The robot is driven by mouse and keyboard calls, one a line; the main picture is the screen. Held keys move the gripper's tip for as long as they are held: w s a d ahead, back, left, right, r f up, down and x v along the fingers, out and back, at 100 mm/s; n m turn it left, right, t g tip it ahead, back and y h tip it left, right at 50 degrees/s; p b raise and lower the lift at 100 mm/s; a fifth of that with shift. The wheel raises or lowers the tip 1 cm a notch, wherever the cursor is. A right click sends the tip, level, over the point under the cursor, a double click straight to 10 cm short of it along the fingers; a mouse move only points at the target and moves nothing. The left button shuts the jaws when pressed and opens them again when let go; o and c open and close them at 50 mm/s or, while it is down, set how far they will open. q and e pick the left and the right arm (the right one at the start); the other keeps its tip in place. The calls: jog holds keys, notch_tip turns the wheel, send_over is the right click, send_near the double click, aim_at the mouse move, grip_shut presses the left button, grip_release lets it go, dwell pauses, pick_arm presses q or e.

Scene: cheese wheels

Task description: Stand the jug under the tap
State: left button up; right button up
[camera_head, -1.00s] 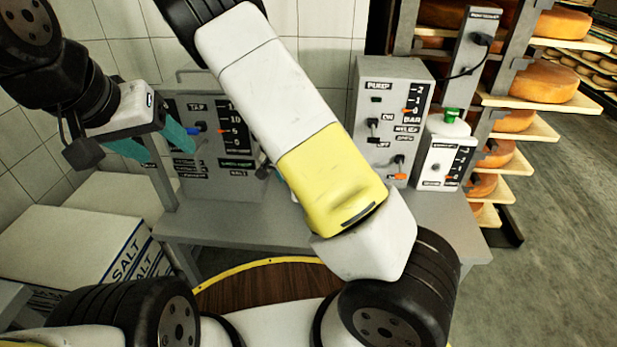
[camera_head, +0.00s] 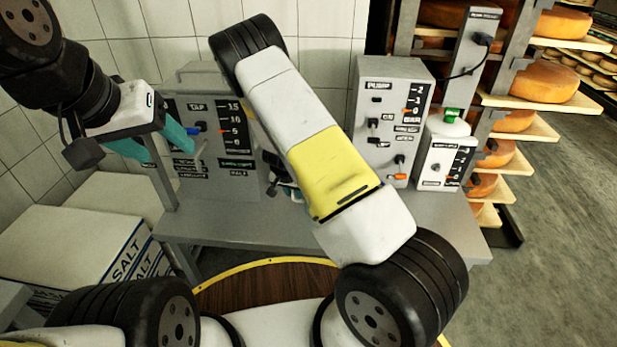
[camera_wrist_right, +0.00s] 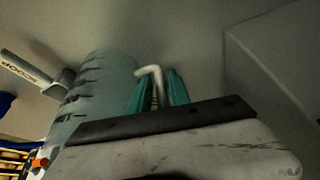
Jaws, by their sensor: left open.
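My left gripper (camera_head: 160,148) is open and empty, its teal fingers apart in front of the panel marked TAP (camera_head: 240,115). My right gripper is mostly hidden behind my own right forearm in the head view. In the right wrist view, my right gripper (camera_wrist_right: 160,88) has its teal fingers close together on either side of a pale bent handle (camera_wrist_right: 151,72). The handle appears to join a grey-green cylinder with dark scale marks, seemingly the jug (camera_wrist_right: 95,100). The jug is hidden in the head view.
A grey table (camera_head: 225,225) stands below the panel. The pump box (camera_head: 390,120) and a white dosing unit (camera_head: 445,155) stand at its right. Salt boxes (camera_head: 70,240) are at the left, cheese shelves (camera_head: 515,130) at the right. A labelled scoop (camera_wrist_right: 30,70) shows in the wrist view.

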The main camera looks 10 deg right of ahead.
grip_shut()
jog(key=shift+f, duration=0.1)
dwell(1.3)
